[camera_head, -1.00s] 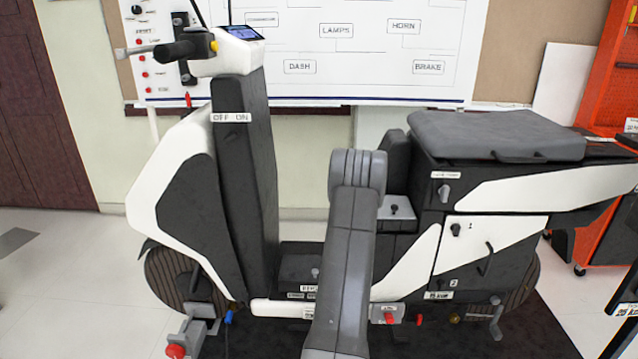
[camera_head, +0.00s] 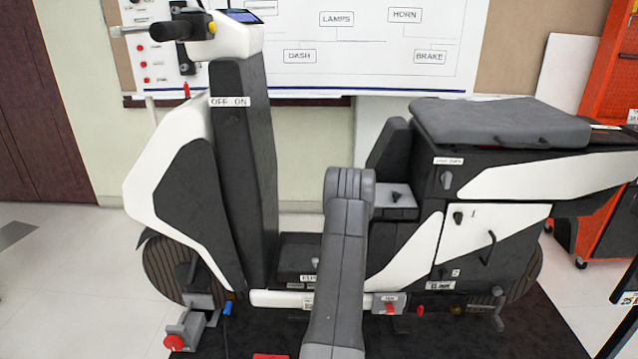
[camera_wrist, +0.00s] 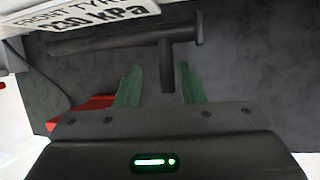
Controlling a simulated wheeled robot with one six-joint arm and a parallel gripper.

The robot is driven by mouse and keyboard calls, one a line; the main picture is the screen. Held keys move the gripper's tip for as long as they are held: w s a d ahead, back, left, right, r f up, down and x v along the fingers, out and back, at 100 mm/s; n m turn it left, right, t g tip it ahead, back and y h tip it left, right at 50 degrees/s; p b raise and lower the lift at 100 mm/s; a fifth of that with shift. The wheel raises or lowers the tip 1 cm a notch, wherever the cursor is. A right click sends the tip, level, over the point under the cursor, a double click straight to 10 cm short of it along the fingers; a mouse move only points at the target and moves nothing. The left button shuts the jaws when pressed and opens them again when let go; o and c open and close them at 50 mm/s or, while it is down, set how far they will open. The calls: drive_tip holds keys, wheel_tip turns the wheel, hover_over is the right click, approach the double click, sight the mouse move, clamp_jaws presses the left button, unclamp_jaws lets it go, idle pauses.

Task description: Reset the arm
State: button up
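My arm (camera_head: 340,265) rises from the bottom of the head view, in front of the scooter's footwell. My gripper is hidden there. In the wrist view my gripper (camera_wrist: 160,84) shows two green fingers set apart, so it is open. A dark T-shaped bar (camera_wrist: 125,43) lies just beyond the fingertips, and its stem (camera_wrist: 166,66) points down into the gap between them. I see clear space on both sides of the stem, and neither finger closes on it. A white label (camera_wrist: 85,20) reading "FRONT TYRE" and a kPa figure is at the upper left.
A black and white scooter (camera_head: 190,190) fills the head view, with a grey seat (camera_head: 500,122). A red part (camera_wrist: 85,108) is left of the gripper in the wrist view. A whiteboard (camera_head: 380,60) hangs behind, and an orange rack (camera_head: 610,80) stands at right. Pale floor (camera_head: 70,290) is open at left.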

wheel_tip(320, 180, down, 6)
drive_tip(key=y+b, duration=0.1)
drive_tip(key=b, duration=0.3)
drive_tip(key=shift+a+f+b, duration=0.15)
drive_tip(key=shift+a+b, duration=0.15)
